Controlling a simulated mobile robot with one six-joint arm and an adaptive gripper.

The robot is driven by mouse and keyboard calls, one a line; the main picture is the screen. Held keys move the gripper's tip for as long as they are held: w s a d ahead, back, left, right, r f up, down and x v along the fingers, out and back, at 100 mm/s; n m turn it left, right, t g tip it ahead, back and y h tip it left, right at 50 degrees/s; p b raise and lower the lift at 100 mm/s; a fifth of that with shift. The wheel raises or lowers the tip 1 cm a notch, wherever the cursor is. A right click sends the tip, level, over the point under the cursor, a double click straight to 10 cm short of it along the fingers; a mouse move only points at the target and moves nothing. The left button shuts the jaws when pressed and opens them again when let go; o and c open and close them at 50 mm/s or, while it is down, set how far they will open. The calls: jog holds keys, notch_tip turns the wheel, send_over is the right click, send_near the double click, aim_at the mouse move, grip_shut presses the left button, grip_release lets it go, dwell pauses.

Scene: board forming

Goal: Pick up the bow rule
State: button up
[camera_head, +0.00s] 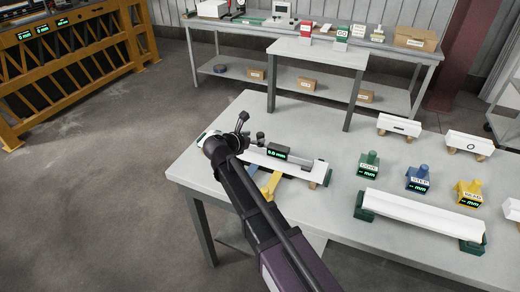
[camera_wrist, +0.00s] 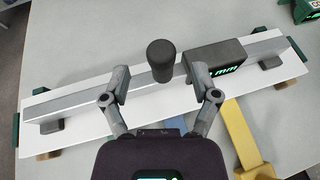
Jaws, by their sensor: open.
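The bow rule (camera_head: 301,164) is a grey bar with an upright black knob and a dark gauge box with a green "mm" display. It lies along a white board (camera_head: 314,176) near the table's left end. In the wrist view the bow rule (camera_wrist: 78,98) runs across the picture on dark feet, with the knob just beyond my gripper. My gripper (camera_wrist: 159,84) is open, one finger on each side, over the bar and short of the knob. Nothing is between the fingers. In the head view my gripper (camera_head: 241,130) is at the bar's left part, and my arm hides some of the board.
A yellow piece (camera_wrist: 236,130) sticks out on the near side of the board. Green, blue and yellow labelled blocks (camera_head: 417,178) and another white board (camera_head: 424,214) stand to the right. A raised grey shelf (camera_head: 318,55) stands behind. The table (camera_head: 340,150) is bare between them.

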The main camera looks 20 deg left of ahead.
aim_at(258, 137)
jog(key=shift+b+x, duration=0.65)
jog(key=shift+x, duration=1.25)
jog(key=shift+d+f, duration=0.1)
jog(key=shift+f, duration=0.05)
grip_shut()
